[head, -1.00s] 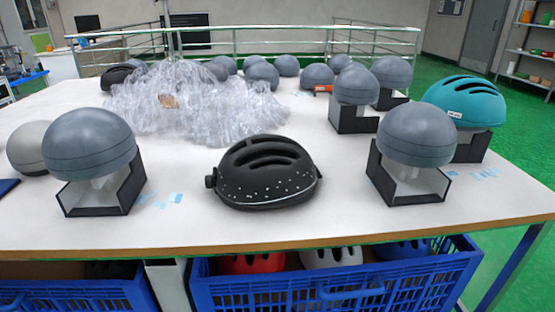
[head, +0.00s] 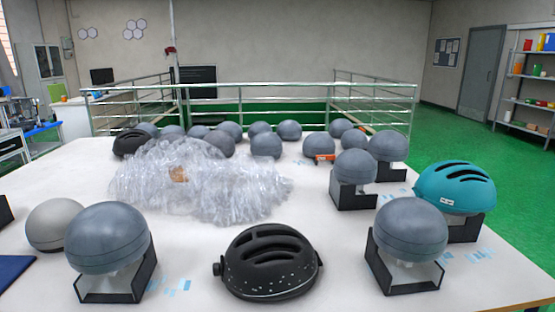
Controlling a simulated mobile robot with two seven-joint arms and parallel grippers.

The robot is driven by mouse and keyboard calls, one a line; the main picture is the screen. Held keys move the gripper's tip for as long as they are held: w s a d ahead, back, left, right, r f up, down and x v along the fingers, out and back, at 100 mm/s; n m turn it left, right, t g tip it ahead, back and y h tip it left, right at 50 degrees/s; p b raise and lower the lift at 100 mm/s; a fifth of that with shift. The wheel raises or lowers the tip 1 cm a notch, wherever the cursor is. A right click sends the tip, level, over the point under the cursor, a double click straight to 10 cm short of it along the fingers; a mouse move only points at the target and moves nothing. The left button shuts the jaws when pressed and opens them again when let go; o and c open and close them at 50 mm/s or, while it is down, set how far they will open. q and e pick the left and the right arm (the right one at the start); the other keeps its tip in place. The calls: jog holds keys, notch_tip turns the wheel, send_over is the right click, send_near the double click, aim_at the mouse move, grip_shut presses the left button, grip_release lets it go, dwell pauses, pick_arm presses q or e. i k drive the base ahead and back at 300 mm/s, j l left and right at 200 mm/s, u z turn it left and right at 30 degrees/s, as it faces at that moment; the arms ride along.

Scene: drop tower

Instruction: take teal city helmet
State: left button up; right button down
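The teal city helmet (head: 455,187) sits on a black stand (head: 466,228) at the right side of the white table (head: 330,265). It has dark vent slots and a small white label on its front. A grey dome on a black stand (head: 410,240) stands in front of it to the left and hides part of its stand. Neither of my grippers shows in the head view.
A black helmet (head: 268,262) lies at the front middle. Another grey dome on a stand (head: 108,240) is front left. Crumpled clear plastic (head: 205,185) covers the back middle, with several grey domes behind. A metal railing (head: 260,93) runs behind the table.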

aim_at(454, 186)
jog(key=u, duration=0.35)
jog(key=l+u, duration=0.35)
jog(key=k+l+u, duration=0.1)
jog(key=l+u, duration=0.3)
jog(key=k+l+u, duration=0.1)
jog(key=l, duration=0.2)
jog(key=k+l+u, duration=0.1)
jog(key=l, duration=0.2)
jog(key=k+l+u, duration=0.1)
jog(key=l, duration=0.2)
jog(key=k+l, duration=0.2)
jog(key=l, duration=0.2)
jog(key=k+l+u, duration=0.1)
jog(key=l, duration=0.35)
jog(key=k, duration=0.1)
